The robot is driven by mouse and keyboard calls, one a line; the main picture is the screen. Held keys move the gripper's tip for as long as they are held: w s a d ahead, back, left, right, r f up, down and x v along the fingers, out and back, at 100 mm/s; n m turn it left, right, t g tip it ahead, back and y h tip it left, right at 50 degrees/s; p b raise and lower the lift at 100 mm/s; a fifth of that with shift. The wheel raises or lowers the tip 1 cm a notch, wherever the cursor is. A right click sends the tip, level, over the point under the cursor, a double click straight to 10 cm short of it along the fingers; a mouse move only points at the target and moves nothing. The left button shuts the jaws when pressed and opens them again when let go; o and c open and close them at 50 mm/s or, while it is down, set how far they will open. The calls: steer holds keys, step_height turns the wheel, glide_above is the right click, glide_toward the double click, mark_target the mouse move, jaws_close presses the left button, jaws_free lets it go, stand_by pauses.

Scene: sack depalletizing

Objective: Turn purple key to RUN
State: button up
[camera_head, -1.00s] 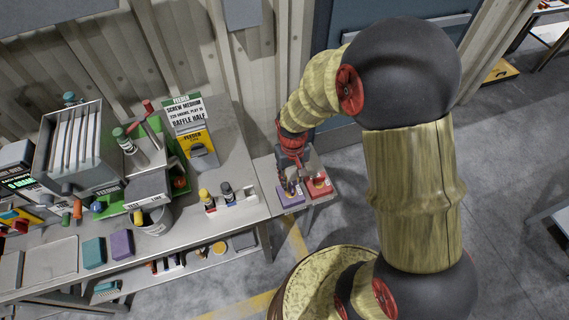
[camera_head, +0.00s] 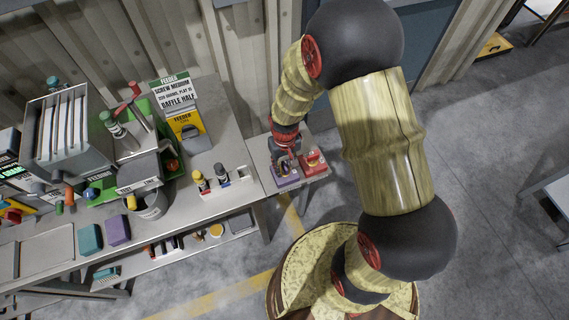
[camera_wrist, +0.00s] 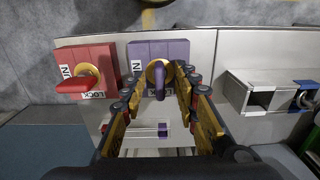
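The purple switch block (camera_wrist: 139,50) has a brass collar and a purple key (camera_wrist: 159,83) in it. The key's handle points down in the wrist view, toward the partly hidden LOCK label; the RUN label (camera_wrist: 138,67) is on the block's left. My gripper (camera_wrist: 161,72) is open, with one finger on each side of the purple key and gaps visible beside it. In the head view, the purple block (camera_head: 287,181) sits on a small side table under my gripper (camera_head: 287,167).
A red switch block (camera_wrist: 90,57) with a red key (camera_wrist: 76,85) pointing left stands just left of the purple one. A grey open holder (camera_wrist: 248,91) is to the right. A workbench (camera_head: 222,217) with feeder equipment adjoins the small table.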

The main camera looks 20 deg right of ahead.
steer(key=shift+c, duration=0.7)
jaws_close()
